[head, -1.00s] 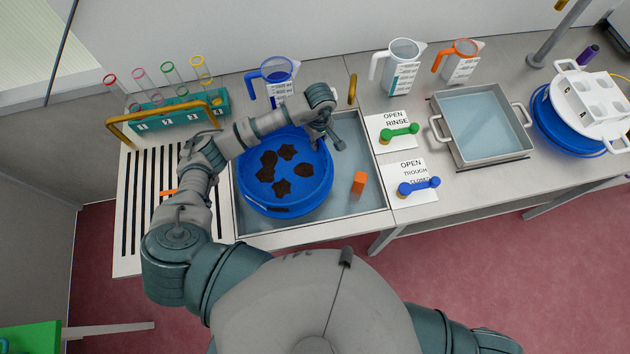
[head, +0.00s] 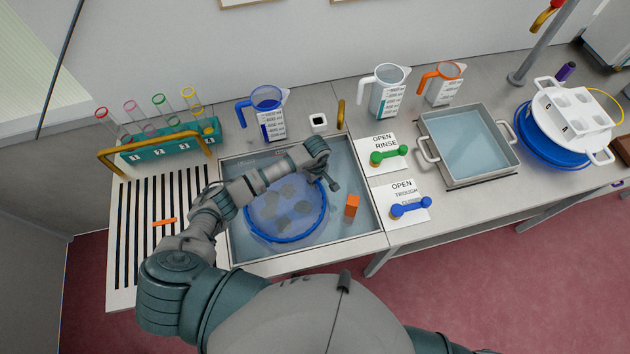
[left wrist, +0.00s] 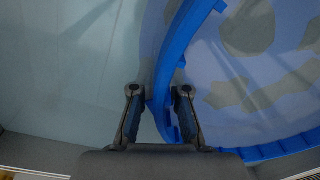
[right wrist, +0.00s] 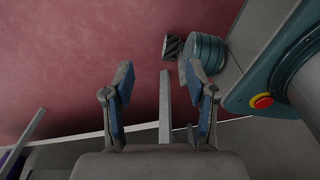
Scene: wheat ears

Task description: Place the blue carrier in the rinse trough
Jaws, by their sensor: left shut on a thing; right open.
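The blue carrier (head: 290,240) is a round tray with several dark patches. It sits low in the left trough (head: 372,205), under the water, and looks pale except for its blue rim. My left gripper (head: 331,186) reaches over its right side. In the left wrist view the carrier's blue rim (left wrist: 178,45) passes between the fingers of my left gripper (left wrist: 160,95), which is shut on it. My right gripper (right wrist: 160,72) is open and empty in the right wrist view, over the floor; it is outside the head view.
An orange block (head: 352,205) stands in the trough beside the carrier. A handled metal basin (head: 468,140) is to the right, past green (head: 388,154) and blue (head: 410,207) levers. A test tube rack (head: 165,147) and jugs stand behind. A white carrier (head: 575,115) on blue is far right.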

